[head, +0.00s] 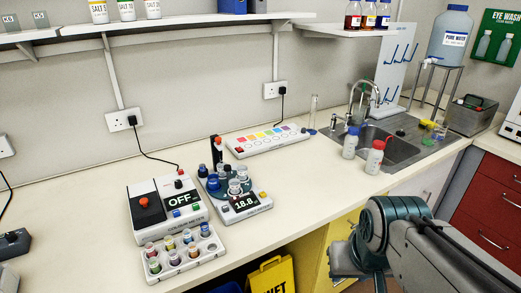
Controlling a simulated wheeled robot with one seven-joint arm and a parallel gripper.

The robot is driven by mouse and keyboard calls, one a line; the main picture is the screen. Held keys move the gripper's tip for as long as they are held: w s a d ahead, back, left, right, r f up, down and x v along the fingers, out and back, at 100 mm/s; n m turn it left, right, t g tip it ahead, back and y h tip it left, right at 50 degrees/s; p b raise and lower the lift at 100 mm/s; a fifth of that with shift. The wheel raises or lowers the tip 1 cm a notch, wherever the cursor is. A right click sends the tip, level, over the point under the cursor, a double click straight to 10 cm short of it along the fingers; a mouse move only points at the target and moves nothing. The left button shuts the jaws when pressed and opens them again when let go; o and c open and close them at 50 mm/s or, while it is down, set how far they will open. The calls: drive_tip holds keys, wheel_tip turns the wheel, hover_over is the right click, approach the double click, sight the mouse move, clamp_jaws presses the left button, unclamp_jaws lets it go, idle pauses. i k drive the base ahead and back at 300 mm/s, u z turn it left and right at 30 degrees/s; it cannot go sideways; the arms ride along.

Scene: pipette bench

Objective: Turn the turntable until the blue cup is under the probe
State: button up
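The turntable (217,191) is a round blue plate on a small white instrument whose display reads 18.8, left of the middle of the bench. Several small cups stand on it, some clear and some with dark blue showing. I cannot tell for certain which is the blue cup. A black upright post (216,147) with a red top stands at the turntable's back edge and appears to carry the probe; its tip is too small to make out. My arm shows at the lower right, apart from the turntable and in front of the bench. No gripper fingers can be made out.
A colour meter (147,188) reading OFF stands left of the turntable. A white rack (208,250) of several vials lies in front. A strip with coloured squares (268,139) lies behind. The bench right of the turntable is clear.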

sight(223, 193)
drive_tip(key=z, duration=0.15)
drive_tip(key=i, duration=0.65)
drive_tip(key=u, duration=0.7)
drive_tip(key=i, duration=0.55)
drive_tip(key=u, duration=0.5)
